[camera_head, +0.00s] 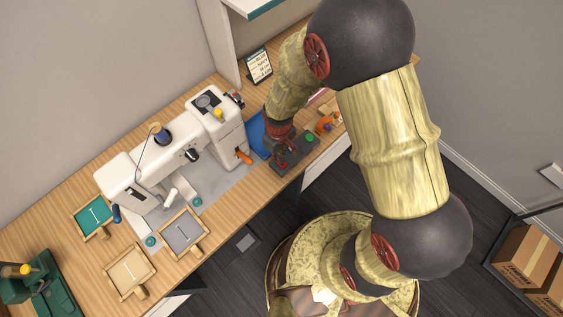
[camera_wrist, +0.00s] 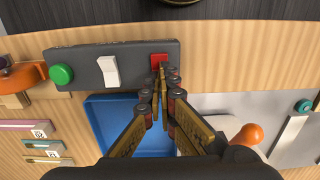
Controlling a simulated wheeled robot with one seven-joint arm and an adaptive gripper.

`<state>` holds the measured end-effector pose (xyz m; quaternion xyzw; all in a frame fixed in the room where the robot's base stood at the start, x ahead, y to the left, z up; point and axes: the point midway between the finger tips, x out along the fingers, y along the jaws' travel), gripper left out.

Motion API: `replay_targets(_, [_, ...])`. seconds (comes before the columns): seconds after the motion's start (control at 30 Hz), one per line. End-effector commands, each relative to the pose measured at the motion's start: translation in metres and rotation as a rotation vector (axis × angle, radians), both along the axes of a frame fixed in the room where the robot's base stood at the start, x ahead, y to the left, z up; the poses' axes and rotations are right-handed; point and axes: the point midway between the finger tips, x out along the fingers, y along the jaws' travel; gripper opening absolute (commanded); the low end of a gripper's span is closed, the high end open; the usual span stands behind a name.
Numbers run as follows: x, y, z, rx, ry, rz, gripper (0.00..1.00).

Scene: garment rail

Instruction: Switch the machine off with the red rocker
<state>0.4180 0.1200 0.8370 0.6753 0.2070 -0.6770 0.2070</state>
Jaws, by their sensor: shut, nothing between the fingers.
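A dark grey control box (camera_wrist: 135,62) on the wooden table carries a red rocker (camera_wrist: 159,60), a white rocker (camera_wrist: 108,71) and a round green button (camera_wrist: 61,75). The box also shows in the head view (camera_head: 303,156), partly behind my arm. My gripper (camera_wrist: 161,72) is shut and empty, with its fingertips over the near edge of the red rocker in the wrist view. I cannot tell whether they touch it. In the head view my gripper (camera_head: 284,154) points down at the box. The white sewing machine (camera_head: 132,173) stands left of it.
A blue tray (camera_wrist: 110,110) lies beside the box. An orange knob (camera_wrist: 249,134) is near my gripper. Small wooden frames (camera_head: 186,233) lie before the machine, and a green device (camera_head: 40,280) stands at far left. A shelf panel (camera_head: 222,45) rises behind.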

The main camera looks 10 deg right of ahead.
Motion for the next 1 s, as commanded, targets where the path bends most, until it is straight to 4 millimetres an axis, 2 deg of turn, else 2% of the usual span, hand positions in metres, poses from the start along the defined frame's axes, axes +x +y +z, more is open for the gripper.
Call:
replay_targets(0.8, [0.001, 0.000, 0.062, 0.000, -0.002, 0.000, 0.00])
replay_targets(1.0, [0.000, 0.000, 0.068, 0.001, -0.001, 0.000, 0.00])
